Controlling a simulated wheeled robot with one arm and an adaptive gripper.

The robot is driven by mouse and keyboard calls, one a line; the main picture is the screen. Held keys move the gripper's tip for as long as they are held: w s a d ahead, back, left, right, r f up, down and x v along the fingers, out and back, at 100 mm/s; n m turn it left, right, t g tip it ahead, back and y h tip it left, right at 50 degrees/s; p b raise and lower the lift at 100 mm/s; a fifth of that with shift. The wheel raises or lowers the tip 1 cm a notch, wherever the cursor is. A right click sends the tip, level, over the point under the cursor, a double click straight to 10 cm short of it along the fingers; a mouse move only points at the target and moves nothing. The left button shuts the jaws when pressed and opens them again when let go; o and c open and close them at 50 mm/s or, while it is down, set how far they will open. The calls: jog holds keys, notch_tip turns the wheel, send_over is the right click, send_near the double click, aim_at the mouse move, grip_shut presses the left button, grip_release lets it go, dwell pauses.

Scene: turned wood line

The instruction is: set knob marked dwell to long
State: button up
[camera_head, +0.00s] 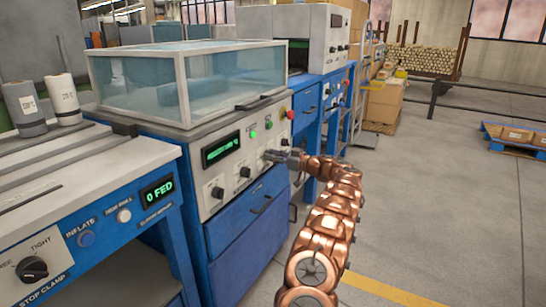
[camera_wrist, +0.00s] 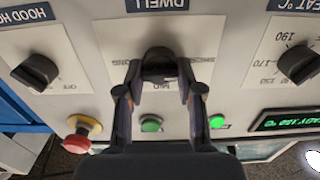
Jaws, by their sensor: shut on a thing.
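The knob marked DWELL (camera_wrist: 158,62) is dark and sits on a pale label plate, upside down in the wrist view. My gripper (camera_wrist: 158,82) is shut on this knob, with one finger on each side. MID is readable on the plate; the words at both sides are partly covered by the fingers. I cannot tell which mark the knob points at. In the head view my gripper (camera_head: 272,156) reaches the front panel of the blue and white machine (camera_head: 235,150) and hides the knob there.
In the wrist view, a hood knob (camera_wrist: 36,72) is left and a heat knob (camera_wrist: 298,64) right. A red and yellow stop button (camera_wrist: 80,132) and green lights (camera_wrist: 150,124) are nearby. A glass hood (camera_head: 190,78) tops the machine. The floor (camera_head: 440,200) at right is open.

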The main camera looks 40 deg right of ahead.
jog(key=shift+m, duration=0.4)
jog(key=shift+f+m+p, duration=0.2)
jog(key=shift+m+p, duration=3)
jog(key=shift+m, duration=5.6)
jog(key=shift+f+m+p, duration=0.15)
jog(key=shift+m+p, duration=3.05)
jog(key=shift+m, duration=5.6)
jog(key=o, duration=1.2)
jog(key=shift+c, duration=0.2)
